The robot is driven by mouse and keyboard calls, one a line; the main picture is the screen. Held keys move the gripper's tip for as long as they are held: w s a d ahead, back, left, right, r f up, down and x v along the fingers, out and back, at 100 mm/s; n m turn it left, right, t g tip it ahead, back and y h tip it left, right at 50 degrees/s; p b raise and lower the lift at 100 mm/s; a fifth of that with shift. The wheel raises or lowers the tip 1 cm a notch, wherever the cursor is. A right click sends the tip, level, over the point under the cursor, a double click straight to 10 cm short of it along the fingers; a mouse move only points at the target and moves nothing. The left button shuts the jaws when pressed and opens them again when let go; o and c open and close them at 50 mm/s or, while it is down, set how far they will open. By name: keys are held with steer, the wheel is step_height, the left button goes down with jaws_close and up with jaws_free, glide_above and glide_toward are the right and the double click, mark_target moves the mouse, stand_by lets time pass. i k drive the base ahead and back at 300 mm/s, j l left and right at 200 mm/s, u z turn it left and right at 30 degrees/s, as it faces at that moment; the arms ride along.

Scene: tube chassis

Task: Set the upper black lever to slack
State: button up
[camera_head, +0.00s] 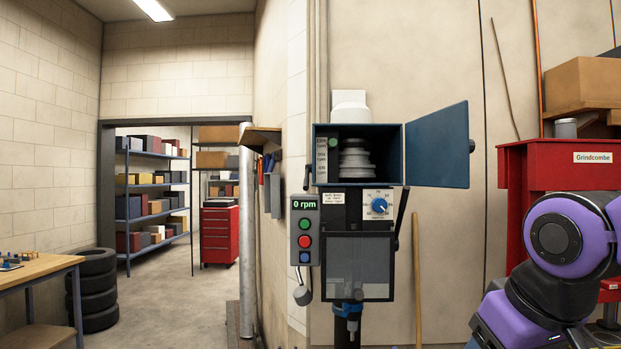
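A drill press stands in the middle of the head view with its blue pulley housing (394,155) open. A short black lever (307,178) sticks up at the housing's lower left side; it looks nearly upright. A longer black lever (402,210) slants on the right of the head, below the housing. The short one sits higher, but any slack or tight marking by it is too small to read. Stepped grey pulleys (355,160) show inside the housing; no belt can be made out. My purple and black arm is at the lower right, apart from the press. My gripper is out of view.
The housing's blue door (437,145) hangs open to the right. A control box (305,230) reads 0 rpm. A dial (379,205) and a clear guard (358,265) sit below the housing. A red cabinet (530,180) stands behind my arm.

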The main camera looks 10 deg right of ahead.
mark_target(305, 181)
steer(key=k, duration=0.35)
steer(key=i+j+u, duration=0.2)
steer(key=i+j, duration=0.3)
steer(key=i+j+u, duration=0.15)
steer(key=i+j, duration=0.4)
steer(key=i+j+u, duration=0.2)
steer(key=i+j, duration=0.25)
steer(key=i, duration=0.15)
